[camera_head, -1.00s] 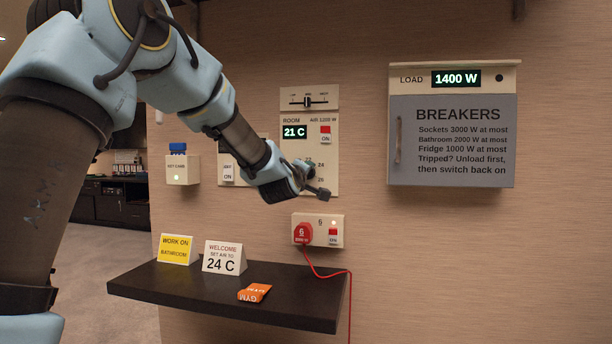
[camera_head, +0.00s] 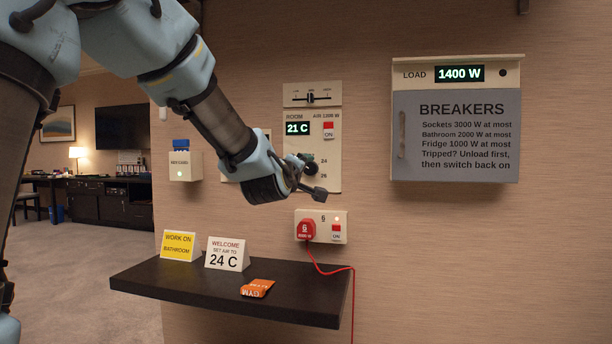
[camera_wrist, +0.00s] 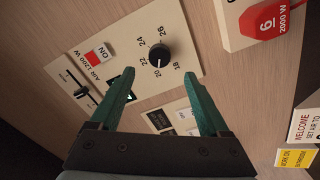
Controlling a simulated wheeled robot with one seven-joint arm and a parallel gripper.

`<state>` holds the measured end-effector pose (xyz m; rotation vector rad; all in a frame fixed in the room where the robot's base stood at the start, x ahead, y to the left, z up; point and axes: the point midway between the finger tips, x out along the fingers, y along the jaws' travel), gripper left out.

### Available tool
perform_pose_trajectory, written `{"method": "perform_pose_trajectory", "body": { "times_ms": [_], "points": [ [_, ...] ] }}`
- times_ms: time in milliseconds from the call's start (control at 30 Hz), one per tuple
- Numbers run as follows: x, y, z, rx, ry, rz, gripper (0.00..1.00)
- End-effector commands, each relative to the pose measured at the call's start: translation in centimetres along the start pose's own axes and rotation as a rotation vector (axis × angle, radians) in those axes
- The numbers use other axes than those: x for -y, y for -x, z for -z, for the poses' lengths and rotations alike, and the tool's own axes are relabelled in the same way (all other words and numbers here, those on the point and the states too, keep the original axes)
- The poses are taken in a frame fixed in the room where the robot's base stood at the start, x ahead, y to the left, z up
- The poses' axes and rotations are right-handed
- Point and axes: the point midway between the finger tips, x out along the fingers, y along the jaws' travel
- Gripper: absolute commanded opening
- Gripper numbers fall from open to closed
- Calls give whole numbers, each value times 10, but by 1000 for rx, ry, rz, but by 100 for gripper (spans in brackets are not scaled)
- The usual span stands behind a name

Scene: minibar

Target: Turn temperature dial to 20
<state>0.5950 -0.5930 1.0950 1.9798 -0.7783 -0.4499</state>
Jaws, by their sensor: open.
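The temperature dial (camera_wrist: 159,56) is a black round knob on a cream panel (camera_wrist: 192,45) on the wall. It shows in the wrist view with 18, 20, 22, 24 and 26 printed around it. A small light mark shows on the knob's lower part, near the 20; its exact aim is hard to tell. My gripper (camera_wrist: 159,73) is open, with green fingers apart on either side below the knob and nothing between them. I cannot tell whether they touch the panel. In the head view my gripper (camera_head: 306,180) covers part of the panel; the room display (camera_head: 297,128) reads 21 C.
A slider (camera_head: 311,97) and a red ON switch (camera_head: 328,130) are above the dial. Below are a socket panel with a red plug (camera_head: 306,229) and a dark shelf (camera_head: 200,289). A card (camera_head: 227,254) reads 24 C. The grey breaker box (camera_head: 455,138) is at right.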

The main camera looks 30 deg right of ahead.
Motion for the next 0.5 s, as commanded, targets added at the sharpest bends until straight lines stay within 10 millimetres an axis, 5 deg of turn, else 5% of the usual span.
{"method": "perform_pose_trajectory", "body": {
  "times_ms": [200, 500],
  "points": [
    [0, 23, 0, 0, -1, 0, 80],
    [0, 26, 0, 0, 0, 0, 80]
  ]
}}
